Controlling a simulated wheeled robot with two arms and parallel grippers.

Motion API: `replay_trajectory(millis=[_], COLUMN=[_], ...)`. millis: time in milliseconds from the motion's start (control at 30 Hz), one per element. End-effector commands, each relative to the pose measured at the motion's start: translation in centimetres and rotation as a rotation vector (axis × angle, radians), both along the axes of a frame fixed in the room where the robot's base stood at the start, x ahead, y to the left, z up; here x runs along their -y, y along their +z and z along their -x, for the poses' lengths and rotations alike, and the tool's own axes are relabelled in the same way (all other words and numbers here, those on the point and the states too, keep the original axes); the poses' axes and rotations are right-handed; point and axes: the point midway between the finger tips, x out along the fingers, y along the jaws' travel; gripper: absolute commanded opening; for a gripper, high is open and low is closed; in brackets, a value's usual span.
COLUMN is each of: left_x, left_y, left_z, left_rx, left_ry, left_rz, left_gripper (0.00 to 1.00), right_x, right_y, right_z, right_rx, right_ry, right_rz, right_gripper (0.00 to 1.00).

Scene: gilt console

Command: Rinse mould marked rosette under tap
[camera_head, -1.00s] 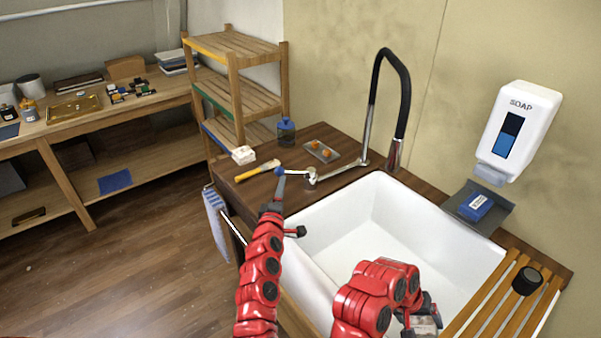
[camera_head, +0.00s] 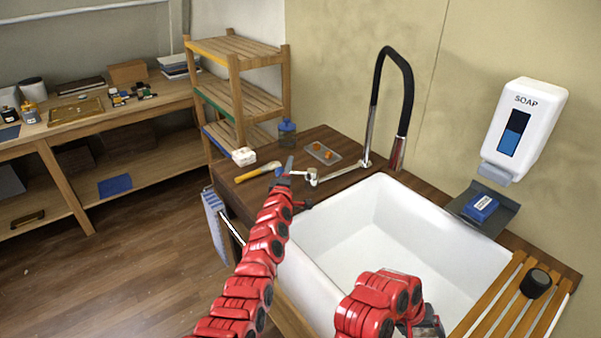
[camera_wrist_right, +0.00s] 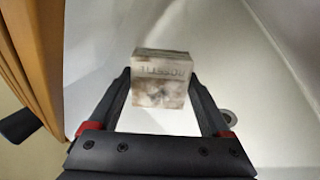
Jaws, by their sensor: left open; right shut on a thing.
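The mould (camera_wrist_right: 161,78), a small grey, stained block lettered ROSETTE, is between the fingers of my right gripper (camera_wrist_right: 161,92), which is shut on it over the white sink (camera_head: 350,238). In the head view my right arm mostly hides that gripper, low over the sink's near right part. The tap (camera_head: 408,85) has a tall black hose-like neck and stands behind the sink. Its chrome lever fitting (camera_head: 312,177) is at the sink's back left corner. My open left gripper (camera_head: 291,176) is right beside that fitting; contact is unclear. I see no water stream.
A brush (camera_head: 258,172), a blue jar (camera_head: 287,132) and a small tray (camera_head: 323,153) lie on the counter behind my left gripper. A slatted wooden rack (camera_head: 490,306) borders the sink at right. A soap dispenser (camera_head: 524,130) hangs above a blue sponge-like block (camera_head: 481,207).

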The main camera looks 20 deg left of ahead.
Motion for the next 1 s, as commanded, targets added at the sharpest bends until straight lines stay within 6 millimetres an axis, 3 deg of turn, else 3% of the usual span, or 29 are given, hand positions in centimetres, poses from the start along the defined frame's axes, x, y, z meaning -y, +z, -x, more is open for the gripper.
replay_trajectory(millis=[133,500,533,800,1000], left_x=[-0.11,-0.19,-0.19,-0.19,-0.21], left_y=[-0.15,0.14,0.13,0.12,0.11], left_z=[-0.87,-1.16,-1.15,-1.15,-1.15], left_rx=[-0.002,0.0,0.0,0.0,0.0], left_ry=[-0.001,0.0,0.0,0.0,0.0], left_rz=[-0.002,-0.001,-0.001,-0.001,-0.001], left_gripper=[0.48,0.48,0.47,0.0,0.0], right_x=[0.01,0.01,0.01,0.01,0.0], right_y=[-0.92,-1.0,-1.0,-1.0,-1.0], right_z=[-0.01,-0.01,-0.01,-0.01,-0.01], right_rx=[0.0,0.0,0.0,0.0,0.0], right_ry=[0.0,0.0,0.0,0.0,0.0], right_rz=[0.0,0.0,0.0,0.0,0.0], right_gripper=[0.24,0.24,0.24,0.24,0.24])
